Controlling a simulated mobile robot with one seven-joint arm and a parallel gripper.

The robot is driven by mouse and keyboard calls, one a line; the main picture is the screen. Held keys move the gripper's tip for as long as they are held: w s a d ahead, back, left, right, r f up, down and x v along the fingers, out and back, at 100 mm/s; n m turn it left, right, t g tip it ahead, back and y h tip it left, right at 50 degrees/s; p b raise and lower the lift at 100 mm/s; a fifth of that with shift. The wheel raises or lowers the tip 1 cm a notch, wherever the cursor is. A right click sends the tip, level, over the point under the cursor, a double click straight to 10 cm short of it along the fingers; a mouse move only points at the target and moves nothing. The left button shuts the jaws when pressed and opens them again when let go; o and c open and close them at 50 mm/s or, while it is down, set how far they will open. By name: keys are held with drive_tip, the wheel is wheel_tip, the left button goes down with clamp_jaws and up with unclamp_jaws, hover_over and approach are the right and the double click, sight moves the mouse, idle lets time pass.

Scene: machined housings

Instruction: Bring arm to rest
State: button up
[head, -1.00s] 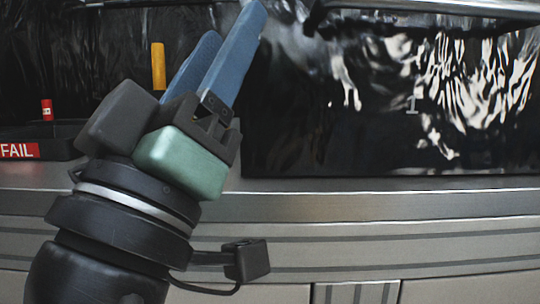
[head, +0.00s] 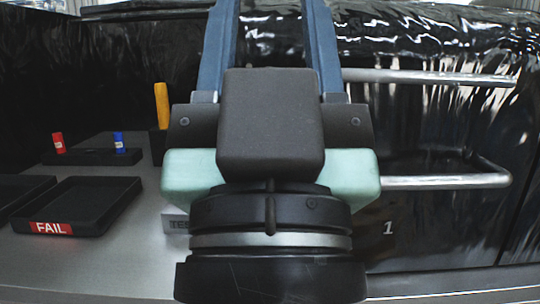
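The fingertips run off the top edge of the picture. My wrist fills the lower middle and hides part of the counter.
On the metal counter (head: 80,270) at left are a black FAIL tray (head: 115,190), part of another tray (head: 15,190), and a dark block (head: 92,157) bearing a red piece (head: 58,142) and a blue piece (head: 119,140). A yellow post (head: 161,105) stands behind. Metal handles (head: 445,182) are at right.

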wheel_tip(320, 180, up, 22)
drive_tip(key=p, duration=1.9)
drive_tip(key=shift+p, duration=0.4)
